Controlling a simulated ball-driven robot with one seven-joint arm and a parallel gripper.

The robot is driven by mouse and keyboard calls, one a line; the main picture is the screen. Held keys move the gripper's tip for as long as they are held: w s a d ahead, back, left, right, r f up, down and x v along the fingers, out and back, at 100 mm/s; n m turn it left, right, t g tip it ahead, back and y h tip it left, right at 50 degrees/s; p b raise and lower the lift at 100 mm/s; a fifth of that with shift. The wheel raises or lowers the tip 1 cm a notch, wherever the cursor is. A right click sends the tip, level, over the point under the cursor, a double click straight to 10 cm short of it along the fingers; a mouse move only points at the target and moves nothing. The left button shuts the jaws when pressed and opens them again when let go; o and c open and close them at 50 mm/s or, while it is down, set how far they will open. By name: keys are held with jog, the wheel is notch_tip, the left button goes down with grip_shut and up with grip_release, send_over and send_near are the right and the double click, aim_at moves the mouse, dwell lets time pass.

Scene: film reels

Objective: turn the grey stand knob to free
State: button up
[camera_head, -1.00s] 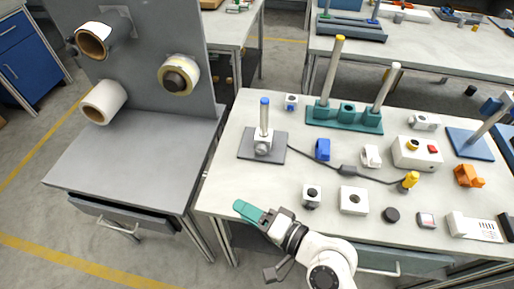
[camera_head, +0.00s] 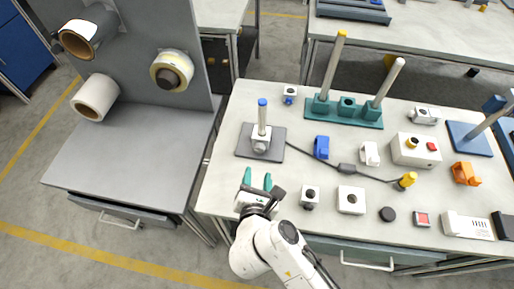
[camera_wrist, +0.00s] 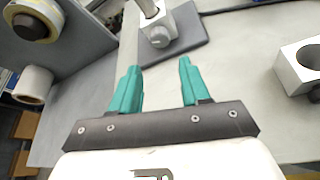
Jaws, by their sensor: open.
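The grey stand has a flat dark grey base (camera_head: 276,154), an upright post with a blue top (camera_head: 262,112) and a pale block at its foot. The grey knob (camera_wrist: 158,38) faces my gripper in the wrist view; in the head view it is a small round spot on the block (camera_head: 261,146). My gripper (camera_head: 257,177) has teal fingers, spread apart with nothing between them. It is in front of the stand, apart from the knob. In the wrist view the knob lies beyond the gap between the fingertips (camera_wrist: 160,66). The knob's markings cannot be read.
Right of my gripper stand a small white block with a round top (camera_head: 309,196) and a square white block (camera_head: 351,200). A black cable with an inline box (camera_head: 346,169) runs from the stand's base. A grey panel with tape rolls (camera_head: 172,72) stands at left.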

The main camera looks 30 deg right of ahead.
aim_at(259, 151)
jog(key=p+x, duration=0.1)
jog(key=x, duration=0.9)
jog(key=shift+w+d+f, duration=0.15)
jog(key=shift+w+d, duration=0.05)
jog(key=shift+d, duration=0.05)
jog(key=c, duration=0.8)
